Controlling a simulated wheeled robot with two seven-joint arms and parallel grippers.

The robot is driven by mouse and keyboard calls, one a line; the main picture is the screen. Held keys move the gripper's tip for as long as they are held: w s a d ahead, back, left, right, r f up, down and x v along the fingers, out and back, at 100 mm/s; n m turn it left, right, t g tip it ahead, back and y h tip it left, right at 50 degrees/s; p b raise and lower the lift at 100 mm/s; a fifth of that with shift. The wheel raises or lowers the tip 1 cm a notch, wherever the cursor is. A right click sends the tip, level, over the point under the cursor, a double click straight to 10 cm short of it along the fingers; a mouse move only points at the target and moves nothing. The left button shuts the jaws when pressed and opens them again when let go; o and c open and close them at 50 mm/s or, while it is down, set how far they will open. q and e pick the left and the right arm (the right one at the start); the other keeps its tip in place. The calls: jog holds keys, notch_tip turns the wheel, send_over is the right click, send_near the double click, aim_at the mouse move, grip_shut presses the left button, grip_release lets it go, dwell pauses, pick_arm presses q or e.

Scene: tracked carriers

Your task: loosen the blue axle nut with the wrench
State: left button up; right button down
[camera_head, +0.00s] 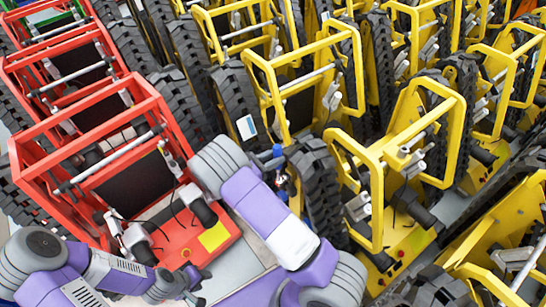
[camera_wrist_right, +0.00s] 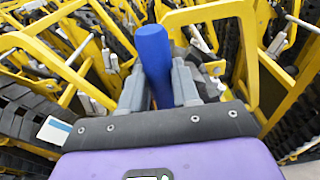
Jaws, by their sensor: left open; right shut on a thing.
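My right gripper (camera_head: 270,163) reaches out over the gap between the red carrier and a yellow carrier. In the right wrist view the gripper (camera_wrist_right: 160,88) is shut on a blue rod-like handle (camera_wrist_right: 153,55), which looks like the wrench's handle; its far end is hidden. In the head view only small blue bits (camera_head: 278,150) show at the fingers, beside a black track. My left gripper (camera_head: 194,284) is open, low at the bottom left, in front of the red carrier, small and partly hidden. I cannot pick out the blue axle nut for certain.
Red carrier frames (camera_head: 95,125) fill the left. Yellow carriers (camera_head: 375,190) with black tracks (camera_head: 318,190) crowd the middle and right. A red deck with a yellow plate (camera_head: 214,236) lies between my arms. Little free room shows, only narrow strips of pale floor.

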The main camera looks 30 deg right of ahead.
jog(key=shift+a, duration=0.1)
jog(key=shift+s+a, duration=0.15)
jog(key=shift+a, duration=1.65)
jog(key=shift+s+a, duration=0.15)
jog(key=shift+a, duration=1.7)
